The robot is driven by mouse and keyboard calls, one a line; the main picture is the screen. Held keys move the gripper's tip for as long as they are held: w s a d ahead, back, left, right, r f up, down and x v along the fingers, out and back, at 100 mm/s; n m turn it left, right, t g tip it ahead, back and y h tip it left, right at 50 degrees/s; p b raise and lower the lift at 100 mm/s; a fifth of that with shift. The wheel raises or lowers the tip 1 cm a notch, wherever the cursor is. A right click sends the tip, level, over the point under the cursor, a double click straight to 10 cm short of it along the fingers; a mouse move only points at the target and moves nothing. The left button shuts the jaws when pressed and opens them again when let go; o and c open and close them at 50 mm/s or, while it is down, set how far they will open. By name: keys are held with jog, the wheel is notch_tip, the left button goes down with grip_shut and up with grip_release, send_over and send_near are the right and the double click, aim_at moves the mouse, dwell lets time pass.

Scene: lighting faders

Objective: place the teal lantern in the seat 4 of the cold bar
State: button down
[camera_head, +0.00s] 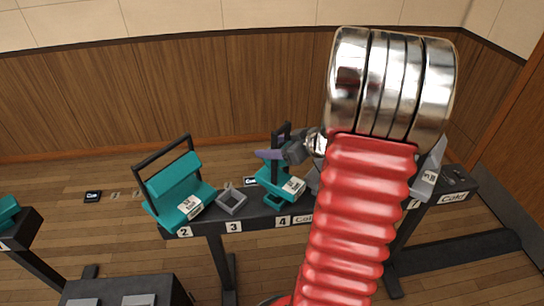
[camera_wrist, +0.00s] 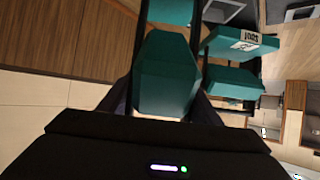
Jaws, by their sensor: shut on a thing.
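The teal lantern (camera_head: 272,183), with a dark upright frame and a white label, is over the cold bar (camera_head: 255,216) just behind the number 4 plate (camera_head: 283,221). My gripper (camera_head: 283,153) is shut on its upper part from the right. In the wrist view a teal block of the lantern (camera_wrist: 165,75) fills the space between the fingers of my gripper (camera_wrist: 162,103). Seat 4 is hidden under the lantern; I cannot tell whether the lantern touches it.
A larger teal lantern (camera_head: 178,183) with a dark frame stands at seat 2, tilted. A grey empty holder (camera_head: 231,200) is at seat 3, close left of the held lantern. My red arm hides the bar right of seat 4. A grey piece (camera_head: 428,175) shows beyond it.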

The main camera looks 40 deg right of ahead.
jog(key=shift+f, duration=1.85)
jog(key=c, duration=0.6)
grip_release()
jog(key=v, duration=1.2)
